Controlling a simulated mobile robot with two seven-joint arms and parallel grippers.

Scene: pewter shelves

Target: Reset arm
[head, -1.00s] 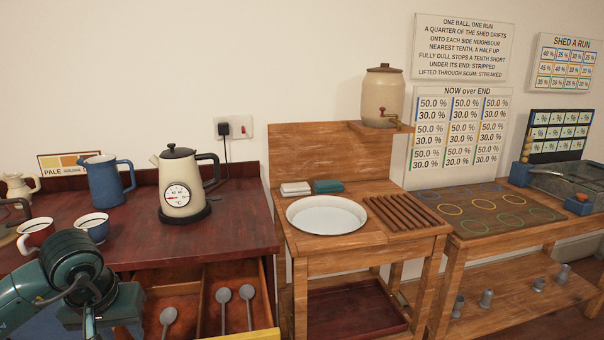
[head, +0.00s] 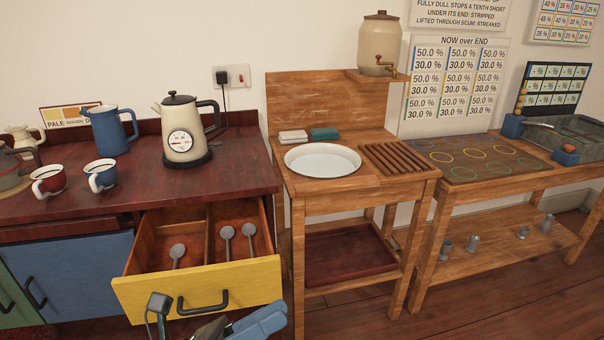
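My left gripper (head: 268,317) shows at the bottom edge, in front of the open yellow-fronted drawer (head: 205,288). The rest of the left arm is mostly cut off below the picture. My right gripper is out of view.
The drawer juts out with several grey spoons (head: 227,240) inside. On the dark counter stand a cream kettle (head: 183,146), a blue jug (head: 108,132) and two mugs (head: 100,175). A washstand with a white basin (head: 323,160) stands right of it. Floor at lower right is clear.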

